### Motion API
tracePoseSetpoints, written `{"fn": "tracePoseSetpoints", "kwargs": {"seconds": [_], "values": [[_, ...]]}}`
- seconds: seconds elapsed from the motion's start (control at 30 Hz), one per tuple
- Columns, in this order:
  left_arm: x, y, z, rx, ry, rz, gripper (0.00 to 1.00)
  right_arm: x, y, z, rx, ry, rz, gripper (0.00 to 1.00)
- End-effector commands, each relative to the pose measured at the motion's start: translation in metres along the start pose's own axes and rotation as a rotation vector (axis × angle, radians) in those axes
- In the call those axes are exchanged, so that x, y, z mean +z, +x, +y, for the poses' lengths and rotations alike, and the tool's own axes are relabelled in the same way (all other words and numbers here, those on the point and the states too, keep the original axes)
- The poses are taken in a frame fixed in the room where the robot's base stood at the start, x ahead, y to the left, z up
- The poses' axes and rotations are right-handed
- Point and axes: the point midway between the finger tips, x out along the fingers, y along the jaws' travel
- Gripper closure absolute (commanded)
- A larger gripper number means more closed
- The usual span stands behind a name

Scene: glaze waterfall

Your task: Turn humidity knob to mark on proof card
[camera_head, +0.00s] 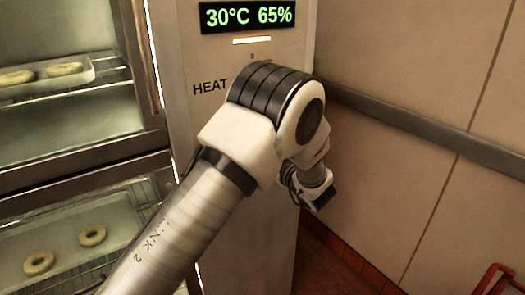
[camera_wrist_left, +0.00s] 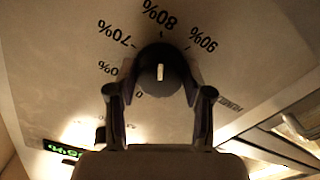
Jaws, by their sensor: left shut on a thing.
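The humidity knob (camera_wrist_left: 161,66) is a dark round dial with a short white line, set on the panel in the left wrist view. Percent marks curve around it: 70% at upper left, 80% at top, 90% at upper right; one at left is partly hidden. The white line stands upright in the picture, roughly in line with 80%. My left gripper (camera_wrist_left: 160,86) is shut on the knob, a finger on each side. In the head view my left arm hides the knob and gripper. The display (camera_head: 249,16) reads 30°C 65%. I see no proof card. My right gripper is out of view.
The panel (camera_head: 200,127) carries a HEAT label partly beside my arm. At left, a glass-fronted cabinet holds rings of dough on trays (camera_head: 65,240). A wall with a grey rail (camera_head: 430,125) stands at right. A red frame (camera_head: 492,280) shows at lower right.

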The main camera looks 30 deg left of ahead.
Motion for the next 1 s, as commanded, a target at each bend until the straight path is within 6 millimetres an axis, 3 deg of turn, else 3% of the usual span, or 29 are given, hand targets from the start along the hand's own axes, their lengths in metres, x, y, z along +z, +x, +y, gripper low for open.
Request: {"fn": "tracePoseSetpoints", "kwargs": {"seconds": [0.03, 0.07, 0.1, 0.13, 0.47, 0.8, 1.0], "values": [[-0.003, 0.001, 0.003, 0.004, -0.005, 0.004, 0.84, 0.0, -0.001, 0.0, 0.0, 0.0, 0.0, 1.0], [-0.003, 0.001, 0.003, 0.004, -0.005, 0.004, 0.46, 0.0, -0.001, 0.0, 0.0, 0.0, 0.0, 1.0], [-0.003, 0.001, 0.003, 0.004, -0.006, 0.005, 0.32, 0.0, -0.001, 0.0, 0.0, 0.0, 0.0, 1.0], [-0.003, 0.001, 0.003, 0.003, -0.005, 0.004, 0.25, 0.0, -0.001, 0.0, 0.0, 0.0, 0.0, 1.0], [-0.001, -0.002, 0.001, 0.002, -0.002, 0.002, 0.25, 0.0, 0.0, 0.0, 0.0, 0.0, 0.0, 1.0], [-0.001, -0.061, 0.003, 0.007, -0.002, 0.003, 0.25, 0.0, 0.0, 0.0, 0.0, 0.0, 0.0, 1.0], [-0.001, -0.074, 0.001, 0.0, -0.003, 0.002, 0.25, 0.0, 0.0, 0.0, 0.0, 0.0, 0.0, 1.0]]}}
